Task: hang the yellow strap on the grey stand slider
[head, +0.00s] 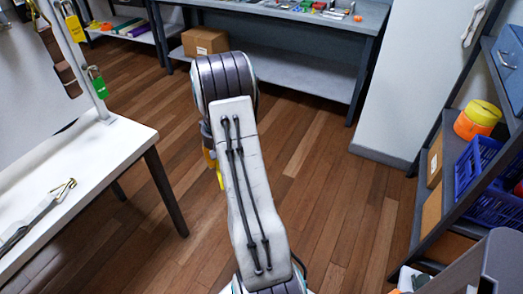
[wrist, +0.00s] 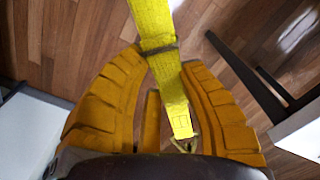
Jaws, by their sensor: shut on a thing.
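The yellow strap (wrist: 172,85) runs down the wrist view between the two orange fingers of my gripper (wrist: 160,50), which is shut on it. A dark band crosses the strap near the fingertips, and a metal hook (wrist: 184,145) shows at its lower end. In the head view my arm hides most of the gripper; a small yellow piece of the strap (head: 219,176) shows left of the arm, above the floor. A grey upright post (head: 80,50) stands on the white table at left. I cannot tell whether a slider is on it.
The white table (head: 110,150) at left carries a pale strap with a brass hook (head: 62,188). A grey workbench (head: 280,15) is behind; shelves with a blue crate (head: 490,205) are right. Open wooden floor lies between.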

